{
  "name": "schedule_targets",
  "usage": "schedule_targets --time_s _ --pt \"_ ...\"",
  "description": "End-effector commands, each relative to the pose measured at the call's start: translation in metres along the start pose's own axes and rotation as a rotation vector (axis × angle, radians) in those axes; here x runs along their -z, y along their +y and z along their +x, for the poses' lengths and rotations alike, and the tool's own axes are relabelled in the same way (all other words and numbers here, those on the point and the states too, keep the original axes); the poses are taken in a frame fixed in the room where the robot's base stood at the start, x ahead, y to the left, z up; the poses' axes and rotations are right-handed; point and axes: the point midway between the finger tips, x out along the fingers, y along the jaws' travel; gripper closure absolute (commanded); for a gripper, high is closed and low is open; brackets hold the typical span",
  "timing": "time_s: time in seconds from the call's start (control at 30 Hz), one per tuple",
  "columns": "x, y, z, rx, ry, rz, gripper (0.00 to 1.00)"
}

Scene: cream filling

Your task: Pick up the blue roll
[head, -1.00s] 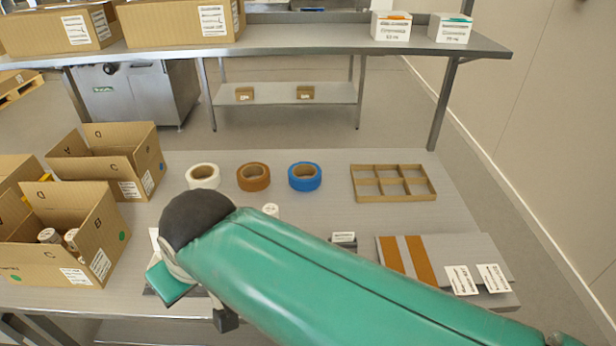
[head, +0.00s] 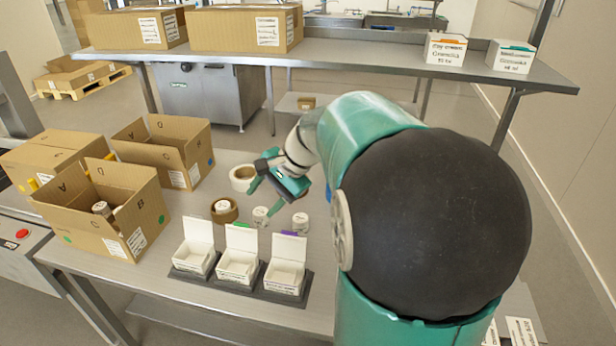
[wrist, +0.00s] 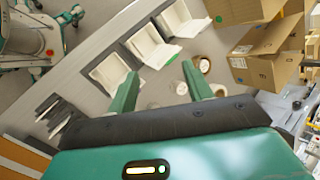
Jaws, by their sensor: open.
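The blue roll is not visible in either current view; in the head view my arm covers the part of the table where it stood a second ago. My gripper (head: 264,200) is open and empty above the table, near a white roll (head: 242,178) and a brown ring (head: 224,216) with a white-topped jar in or behind it. In the wrist view the two teal fingers of my gripper (wrist: 158,76) are spread wide, with nothing held between them.
Small white jars (head: 300,221) stand below the gripper. Three open white boxes (head: 238,267) sit on a dark base at the front. Open cardboard boxes (head: 112,209) crowd the left. A steel shelf table (head: 350,62) stands behind.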

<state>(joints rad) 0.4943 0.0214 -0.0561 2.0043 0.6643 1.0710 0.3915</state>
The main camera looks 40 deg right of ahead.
Motion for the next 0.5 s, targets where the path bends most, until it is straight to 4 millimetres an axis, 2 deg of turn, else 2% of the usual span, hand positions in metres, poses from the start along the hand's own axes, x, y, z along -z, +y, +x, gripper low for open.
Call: schedule_targets --time_s 0.03,0.27,0.5 --pt "0.02 0.0 0.003 0.019 -0.013 0.072 0.49" --pt "0.103 0.003 0.009 0.135 -0.073 0.389 0.49" --pt "0.197 0.03 0.011 0.276 -0.135 0.707 0.49"
